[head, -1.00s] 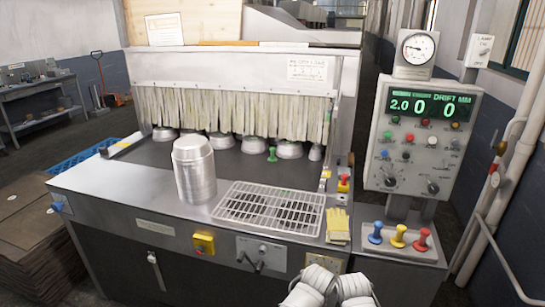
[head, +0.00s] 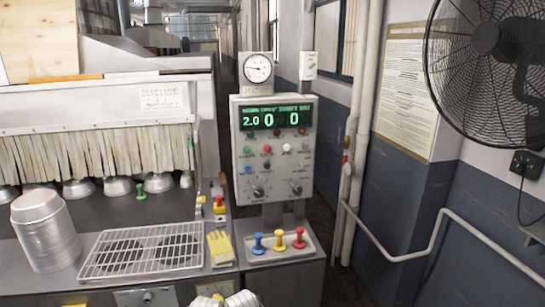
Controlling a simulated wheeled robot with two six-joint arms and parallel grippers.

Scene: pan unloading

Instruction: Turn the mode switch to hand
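The grey control panel (head: 274,150) stands upright at the middle of the head view, with a green display reading 2.0, 0 and 0. Two dark rotary knobs sit low on its face, a left knob (head: 258,192) and a right knob (head: 296,189). Several coloured buttons lie above them. The lettering by the knobs is too small to read, so I cannot tell which is the mode switch or where it points. Only white parts of my arms show at the bottom edge, well below the panel. Neither gripper's fingers are visible.
A tray with blue, yellow and red knobbed pieces (head: 279,242) sits below the panel. Left are yellow gloves (head: 220,248), a wire rack (head: 142,250) and stacked pans (head: 45,230). Pipes (head: 358,130) and a black fan (head: 487,60) are on the right.

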